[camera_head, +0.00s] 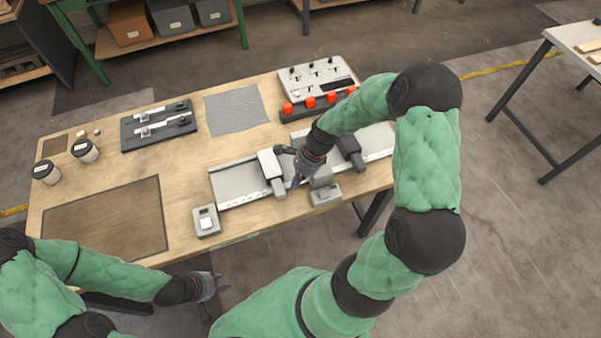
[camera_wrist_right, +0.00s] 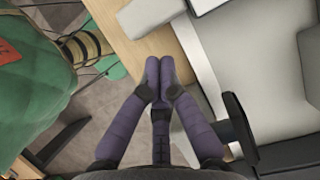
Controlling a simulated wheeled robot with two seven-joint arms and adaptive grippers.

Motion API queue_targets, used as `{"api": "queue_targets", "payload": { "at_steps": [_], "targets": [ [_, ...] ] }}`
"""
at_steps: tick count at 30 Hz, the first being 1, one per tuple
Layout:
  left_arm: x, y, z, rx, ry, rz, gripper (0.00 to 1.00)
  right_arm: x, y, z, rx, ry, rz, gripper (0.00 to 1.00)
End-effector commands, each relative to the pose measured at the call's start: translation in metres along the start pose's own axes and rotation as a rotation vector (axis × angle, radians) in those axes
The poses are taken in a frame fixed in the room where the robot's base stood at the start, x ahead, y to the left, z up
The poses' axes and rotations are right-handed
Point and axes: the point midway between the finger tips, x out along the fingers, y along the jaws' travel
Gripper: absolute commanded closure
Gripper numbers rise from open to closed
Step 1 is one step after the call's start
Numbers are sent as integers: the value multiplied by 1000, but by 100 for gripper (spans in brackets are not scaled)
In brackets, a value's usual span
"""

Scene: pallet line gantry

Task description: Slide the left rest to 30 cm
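The left rest (camera_head: 269,165) is a pale block with a dark grey front end, standing across the right part of the left rail (camera_head: 236,181). My right gripper (camera_head: 297,182) is just to the right of this rest, pointing down. The right wrist view shows its purple fingers (camera_wrist_right: 160,72) together at the tips, with nothing seen between them. I cannot tell whether it touches the rest. A black knob-like part (camera_wrist_right: 238,122) is to the right of the fingers there. My left gripper (camera_head: 212,286) is off the table's front edge, empty; its opening is unclear.
A second, dark rest (camera_head: 350,151) sits on the right rail (camera_head: 376,141), partly behind my right arm. Small grey boxes (camera_head: 206,221) (camera_head: 325,195) stand by the table's front edge. A control panel (camera_head: 318,78) and red buttons (camera_head: 311,102) are behind. The left tabletop has a bare dark mat (camera_head: 107,218).

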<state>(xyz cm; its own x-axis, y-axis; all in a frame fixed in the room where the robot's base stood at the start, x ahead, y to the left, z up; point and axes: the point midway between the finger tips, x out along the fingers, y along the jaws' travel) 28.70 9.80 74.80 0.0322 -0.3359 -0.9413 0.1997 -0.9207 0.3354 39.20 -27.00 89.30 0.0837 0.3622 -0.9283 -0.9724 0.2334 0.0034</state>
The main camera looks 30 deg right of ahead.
Motion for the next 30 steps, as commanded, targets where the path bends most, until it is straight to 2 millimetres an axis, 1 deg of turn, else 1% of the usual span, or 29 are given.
{"api": "queue_targets", "payload": {
  "at_steps": [1,3,7,12,22,26,29,30],
  "targets": [
    [3,-1,0,0,0,0,60,9,0,0,-1,0,0,100],
    [5,-2,0,0,0,0,60,18,0,0,-1,0,1,100],
    [7,-3,0,0,0,0,60,28,0,0,-1,1,-1,100],
    [8,-3,0,0,0,0,60,33,-1,0,-1,1,-2,100],
    [7,-2,0,0,0,0,60,33,0,1,-1,1,-2,100],
    [2,-1,0,0,0,0,60,36,0,12,-4,0,1,100],
    [-6,2,0,0,0,0,60,41,1,28,-6,0,3,100],
    [-10,4,0,0,0,0,60,44,1,37,-6,-1,4,100]
  ]
}}
